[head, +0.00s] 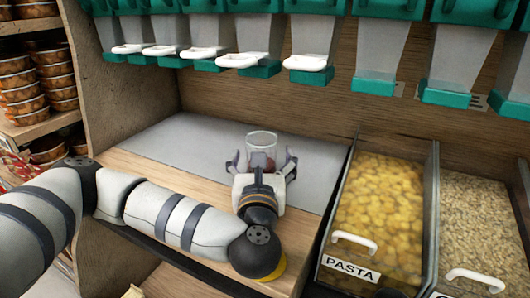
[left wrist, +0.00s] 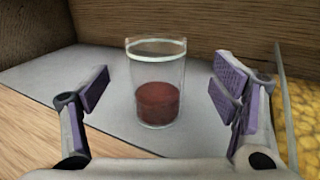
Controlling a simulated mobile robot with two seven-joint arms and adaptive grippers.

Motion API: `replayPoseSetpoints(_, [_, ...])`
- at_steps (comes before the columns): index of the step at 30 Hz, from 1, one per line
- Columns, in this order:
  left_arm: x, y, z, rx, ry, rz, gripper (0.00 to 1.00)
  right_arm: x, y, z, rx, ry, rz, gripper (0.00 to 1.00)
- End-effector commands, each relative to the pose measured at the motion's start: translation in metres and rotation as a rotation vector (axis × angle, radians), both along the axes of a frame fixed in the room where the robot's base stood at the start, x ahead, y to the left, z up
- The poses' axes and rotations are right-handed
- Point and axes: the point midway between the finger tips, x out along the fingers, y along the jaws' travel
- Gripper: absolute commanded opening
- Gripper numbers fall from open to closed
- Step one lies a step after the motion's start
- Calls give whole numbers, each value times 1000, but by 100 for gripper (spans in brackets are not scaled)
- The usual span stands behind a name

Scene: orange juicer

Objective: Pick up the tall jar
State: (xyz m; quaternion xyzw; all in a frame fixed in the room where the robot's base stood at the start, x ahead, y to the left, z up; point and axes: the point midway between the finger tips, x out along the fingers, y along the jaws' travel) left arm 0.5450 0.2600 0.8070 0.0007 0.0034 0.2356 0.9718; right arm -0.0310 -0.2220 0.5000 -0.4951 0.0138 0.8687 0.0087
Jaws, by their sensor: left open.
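The tall jar (head: 262,143) is a clear glass cylinder with a reddish-brown filling in its lower part. It stands upright on a grey mat (head: 190,140) on the wooden counter. In the left wrist view the jar (left wrist: 157,85) is slightly left of centre, between and beyond the fingers. My left gripper (head: 261,160) is open and empty, with one finger to each side of the jar's line and clear gaps to it. The fingers with purple pads also show in the left wrist view (left wrist: 166,95). My right gripper is in neither view.
A pasta bin (head: 380,200) with a white handle and a grain bin (head: 480,220) stand right of the counter. Teal dispensers (head: 305,45) with white handles hang above. A wooden side panel (head: 125,75) bounds the left. The mat around the jar is clear.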

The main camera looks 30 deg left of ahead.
Motion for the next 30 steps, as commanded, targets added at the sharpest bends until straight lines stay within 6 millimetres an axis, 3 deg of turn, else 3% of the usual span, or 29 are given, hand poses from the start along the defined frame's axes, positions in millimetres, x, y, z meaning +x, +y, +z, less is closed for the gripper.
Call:
replayPoseSetpoints(13, [59,37,-3,-3,-5,6,80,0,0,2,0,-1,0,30])
replayPoseSetpoints(21, [64,39,-3,-3,-4,3,80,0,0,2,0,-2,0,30])
replayPoseSetpoints(30, [64,39,-3,-3,-4,3,12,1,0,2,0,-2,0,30])
